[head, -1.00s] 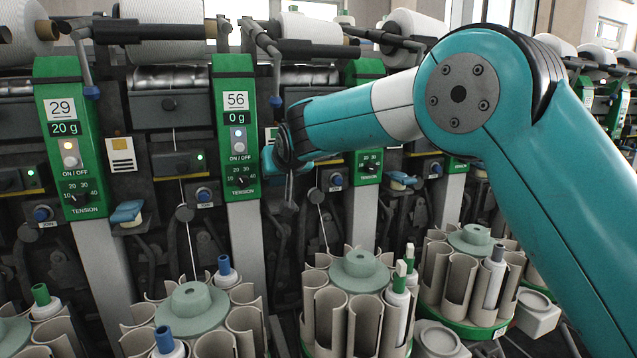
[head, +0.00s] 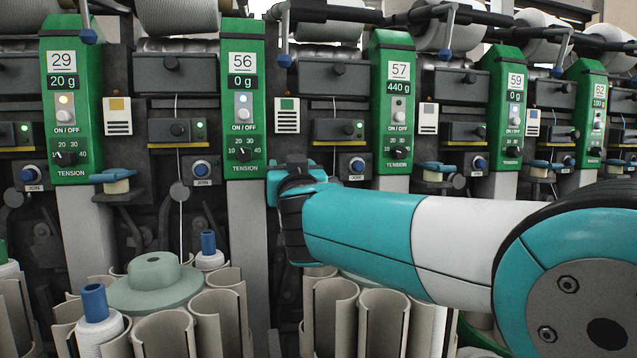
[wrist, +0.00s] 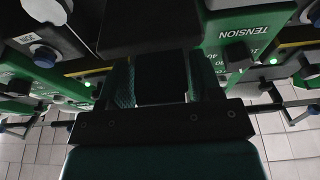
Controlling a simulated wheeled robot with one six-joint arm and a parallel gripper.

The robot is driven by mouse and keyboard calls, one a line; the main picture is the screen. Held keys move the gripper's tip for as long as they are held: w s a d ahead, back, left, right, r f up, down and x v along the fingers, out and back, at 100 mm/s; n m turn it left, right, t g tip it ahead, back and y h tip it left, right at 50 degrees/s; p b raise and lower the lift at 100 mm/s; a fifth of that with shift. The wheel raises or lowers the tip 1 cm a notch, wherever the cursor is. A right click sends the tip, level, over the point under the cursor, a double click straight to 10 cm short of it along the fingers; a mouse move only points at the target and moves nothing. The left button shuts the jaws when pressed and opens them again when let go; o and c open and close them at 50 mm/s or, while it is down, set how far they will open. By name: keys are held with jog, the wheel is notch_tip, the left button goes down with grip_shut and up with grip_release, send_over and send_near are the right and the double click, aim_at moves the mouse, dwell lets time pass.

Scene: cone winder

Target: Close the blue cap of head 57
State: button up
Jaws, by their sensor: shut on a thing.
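The green panel of head 57 (head: 394,100) shows 440 g in the head view. My gripper (wrist: 158,82) is at the left side of this head, between panels 56 and 57, at the height where neighbouring heads carry their blue caps. In the wrist view its patterned fingers are shut, with a dark block between them. The blue cap of head 57 is not clearly visible; my wrist covers its place in the head view. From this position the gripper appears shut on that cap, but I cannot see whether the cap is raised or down.
Head 56's panel (head: 241,95) stands close left of my wrist. The JOIN button (head: 357,165) of head 57 is just to the right. Neighbouring blue caps (head: 117,175) and (head: 435,167) stick out. Round magazines with beige pockets (head: 165,335) and bobbins stand below.

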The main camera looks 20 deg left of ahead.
aim_at(290, 62)
jog(key=shift+f+y+b, duration=0.1)
jog(key=shift+y+b, duration=0.2)
jog(key=shift+b, duration=0.05)
jog(key=o, duration=0.9)
jog(key=shift+o, duration=0.2)
jog(key=shift+t, duration=0.3)
notch_tip(290, 62, up, 20)
jog(key=p, duration=0.8)
